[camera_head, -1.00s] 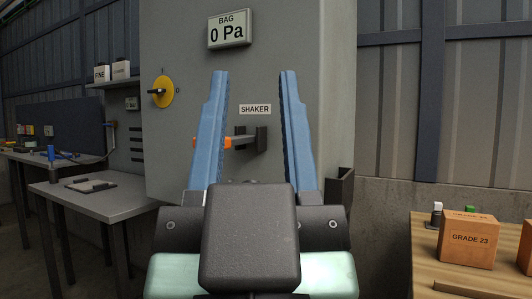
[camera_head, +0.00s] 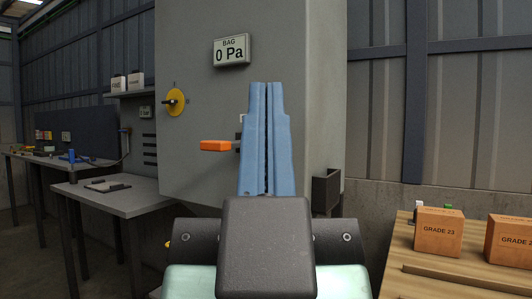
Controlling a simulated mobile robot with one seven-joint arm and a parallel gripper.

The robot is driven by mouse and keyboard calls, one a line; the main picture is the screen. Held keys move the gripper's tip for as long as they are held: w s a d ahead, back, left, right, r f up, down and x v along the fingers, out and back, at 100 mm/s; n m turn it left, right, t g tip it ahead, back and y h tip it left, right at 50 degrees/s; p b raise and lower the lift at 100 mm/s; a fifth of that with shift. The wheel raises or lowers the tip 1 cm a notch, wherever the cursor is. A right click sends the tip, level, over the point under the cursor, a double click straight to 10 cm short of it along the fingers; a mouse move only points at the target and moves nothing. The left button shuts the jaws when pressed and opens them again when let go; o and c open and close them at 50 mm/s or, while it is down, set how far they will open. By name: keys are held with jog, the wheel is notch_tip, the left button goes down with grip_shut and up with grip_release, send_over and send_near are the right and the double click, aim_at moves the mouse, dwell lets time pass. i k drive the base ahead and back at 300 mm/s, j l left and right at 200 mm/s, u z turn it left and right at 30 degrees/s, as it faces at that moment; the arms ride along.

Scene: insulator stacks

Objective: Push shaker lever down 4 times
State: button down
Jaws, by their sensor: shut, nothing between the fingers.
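The shaker lever shows as an orange handle (camera_head: 216,146) on a short grey bar at the front of the grey cabinet (camera_head: 195,60). My gripper (camera_head: 265,84) is shut and empty, its two blue fingers pointing up side by side in front of the cabinet. The orange handle is to the left of the fingers. The fingers hide the right part of the lever, its mount and nearly all of the SHAKER label. I cannot tell whether the fingers touch the lever bar.
A display (camera_head: 231,50) reads BAG 0 Pa. A yellow rotary switch (camera_head: 175,102) is on the cabinet's left. A dark holder (camera_head: 326,190) is at its lower right. A grey table (camera_head: 110,200) stands left; a wooden table (camera_head: 415,285) with GRADE 23 boxes (camera_head: 438,232) stands right.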

aim_at(212, 145)
jog(key=i+l+u, duration=0.2)
jog(key=i+l, duration=0.15)
jog(key=i+l+u, duration=0.25)
jog(key=i+l, duration=0.15)
jog(key=i+l+u, duration=0.2)
jog(key=i+l, duration=0.2)
jog(key=i+l+u, duration=0.2)
jog(key=l, duration=0.35)
jog(key=i, duration=0.1)
